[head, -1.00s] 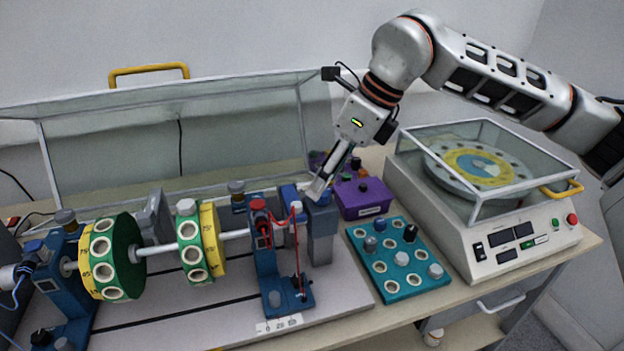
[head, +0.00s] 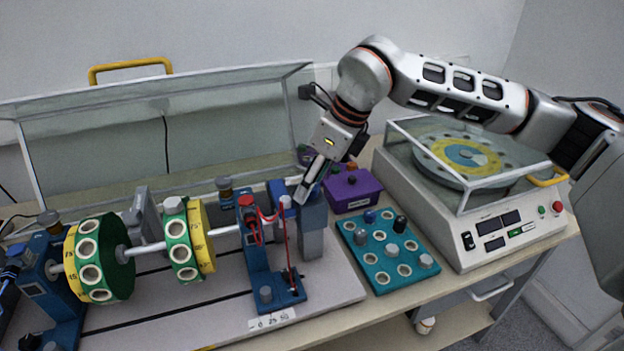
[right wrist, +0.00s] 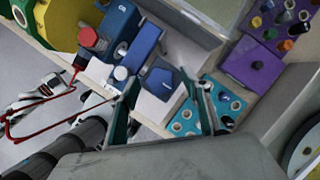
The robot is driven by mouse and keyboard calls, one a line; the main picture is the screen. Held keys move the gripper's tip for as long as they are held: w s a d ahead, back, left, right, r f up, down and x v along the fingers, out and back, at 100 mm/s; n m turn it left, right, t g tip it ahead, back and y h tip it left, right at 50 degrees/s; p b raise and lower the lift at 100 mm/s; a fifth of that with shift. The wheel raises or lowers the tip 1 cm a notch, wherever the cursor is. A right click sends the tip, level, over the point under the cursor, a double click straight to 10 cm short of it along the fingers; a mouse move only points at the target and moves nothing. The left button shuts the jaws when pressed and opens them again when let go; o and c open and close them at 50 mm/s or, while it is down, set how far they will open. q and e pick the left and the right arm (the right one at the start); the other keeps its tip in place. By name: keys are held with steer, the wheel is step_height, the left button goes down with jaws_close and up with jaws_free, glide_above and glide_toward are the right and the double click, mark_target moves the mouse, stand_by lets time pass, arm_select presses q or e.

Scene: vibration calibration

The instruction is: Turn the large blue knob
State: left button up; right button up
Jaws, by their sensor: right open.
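The large blue knob (right wrist: 158,82) sits on a pale grey block, seen from above in the right wrist view. In the head view its blue top (head: 314,210) caps a grey post right of the blue bearing stand. My right gripper (head: 303,193) comes down from the upper right, fingers at the top of that post. In the right wrist view its two dark fingers (right wrist: 159,80) are apart, one on each side of the knob. Nothing is held, and I cannot tell if they touch the knob.
The blue stand (head: 262,260) with red cables and a shaft with green-yellow discs (head: 110,260) are to the left. A purple box (head: 352,190), a teal tray (head: 392,284) and a balance machine (head: 470,250) are to the right. A clear cover (head: 100,140) stands open behind.

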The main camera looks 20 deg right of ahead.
steer(key=c, duration=1.1)
